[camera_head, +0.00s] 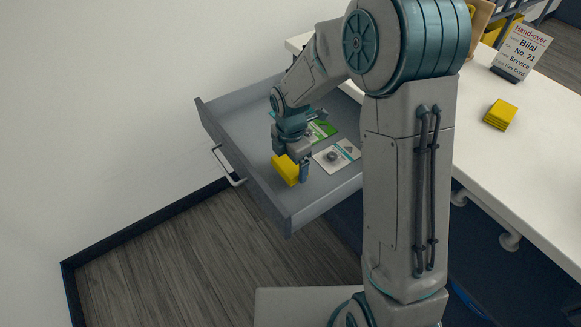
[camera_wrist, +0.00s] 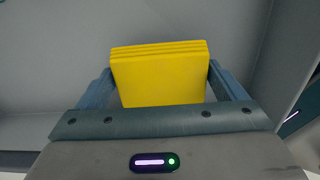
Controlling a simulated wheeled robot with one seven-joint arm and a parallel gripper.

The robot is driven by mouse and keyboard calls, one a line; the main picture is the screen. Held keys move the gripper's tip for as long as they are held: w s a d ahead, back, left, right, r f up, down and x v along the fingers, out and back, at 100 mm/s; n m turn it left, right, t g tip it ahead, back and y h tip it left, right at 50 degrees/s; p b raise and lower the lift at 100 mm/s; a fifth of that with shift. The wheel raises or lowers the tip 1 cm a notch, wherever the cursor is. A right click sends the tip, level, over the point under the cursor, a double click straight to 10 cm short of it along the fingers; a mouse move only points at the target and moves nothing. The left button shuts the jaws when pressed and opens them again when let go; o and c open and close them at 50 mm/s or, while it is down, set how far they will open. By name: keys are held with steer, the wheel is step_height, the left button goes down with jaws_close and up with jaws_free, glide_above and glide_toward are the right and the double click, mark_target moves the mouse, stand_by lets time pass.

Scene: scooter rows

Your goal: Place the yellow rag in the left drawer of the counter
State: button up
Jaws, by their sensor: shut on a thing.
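The yellow rag (camera_head: 285,168) is a folded stack inside the open grey drawer (camera_head: 258,194), near its front left part. My gripper (camera_head: 292,165) reaches down into the drawer and is shut on this rag. In the wrist view the rag (camera_wrist: 162,75) sits between the two fingers, with the grey drawer surface behind it. I cannot tell whether the rag touches the drawer bottom. A second yellow folded cloth (camera_head: 500,114) lies on the white counter (camera_head: 480,150) at the right.
A white card with a grey round item (camera_head: 336,155) and a green packet (camera_head: 320,131) lie in the drawer. A hand-over sign (camera_head: 521,52) stands on the counter. The drawer's handle (camera_head: 228,168) faces left, above the wooden floor. My arm hides part of the counter.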

mark_target(290, 161)
steer(key=shift+f, duration=1.6)
steer(key=shift+f, duration=0.15)
steer(key=o, duration=0.7)
